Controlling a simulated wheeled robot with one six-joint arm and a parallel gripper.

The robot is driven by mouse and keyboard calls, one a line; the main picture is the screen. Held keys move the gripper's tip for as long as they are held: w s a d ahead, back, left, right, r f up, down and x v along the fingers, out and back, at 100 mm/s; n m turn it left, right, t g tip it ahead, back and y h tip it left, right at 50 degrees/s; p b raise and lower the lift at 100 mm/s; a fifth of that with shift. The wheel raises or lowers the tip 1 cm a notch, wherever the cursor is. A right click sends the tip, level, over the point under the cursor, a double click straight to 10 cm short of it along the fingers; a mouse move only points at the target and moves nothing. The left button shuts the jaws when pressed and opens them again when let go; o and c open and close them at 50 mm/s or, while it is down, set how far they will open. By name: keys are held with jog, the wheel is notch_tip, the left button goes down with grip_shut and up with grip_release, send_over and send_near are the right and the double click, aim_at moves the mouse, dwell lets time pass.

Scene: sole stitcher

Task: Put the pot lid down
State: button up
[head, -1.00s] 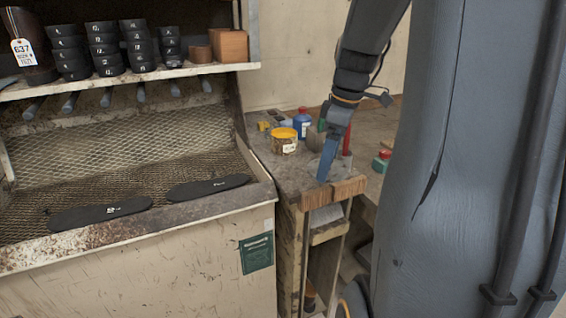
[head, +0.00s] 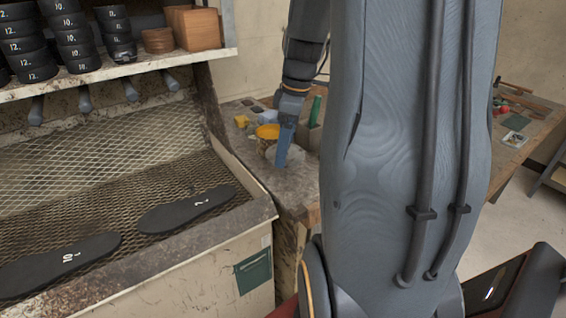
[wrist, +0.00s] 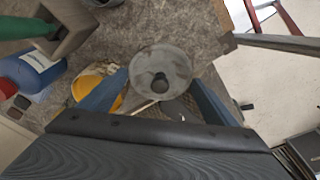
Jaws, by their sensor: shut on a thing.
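The pot lid (wrist: 146,64) is a round grey disc with a dark knob (wrist: 160,84) in the middle, seen from above in the wrist view. My gripper (wrist: 157,80) has its blue fingers on either side of the lid and is shut on it. In the head view my gripper (head: 281,164) points down over the near end of the bench top; the lid is hard to make out there. An open pot with a yellow rim (wrist: 88,84) is left of the lid, partly behind the left finger. It also shows in the head view (head: 268,132). I cannot tell whether the lid touches the bench.
A blue bottle (wrist: 34,70) and a grey block holder (wrist: 72,22) with a green handle stand left of my gripper. The rack (head: 110,200) with black soles is left of the bench (head: 240,165). Bare bench surface shows around the lid.

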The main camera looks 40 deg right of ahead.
aim_at(283, 175)
jog(key=shift+f+p, duration=0.55)
jog(key=shift+f, duration=2.5)
jog(key=shift+f, duration=0.15)
jog(key=o, duration=1)
jog(key=r, duration=0.3)
jog(key=r+b, duration=0.1)
jog(key=r, duration=0.3)
jog(key=s+d+r+b, duration=0.1)
jog(key=r, duration=0.3)
jog(key=shift+s+r, duration=0.1)
jog(key=shift+r, duration=0.15)
jog(key=shift+s+d+r+b, duration=0.1)
jog(key=shift+r+b, duration=0.2)
jog(key=shift+r, duration=0.05)
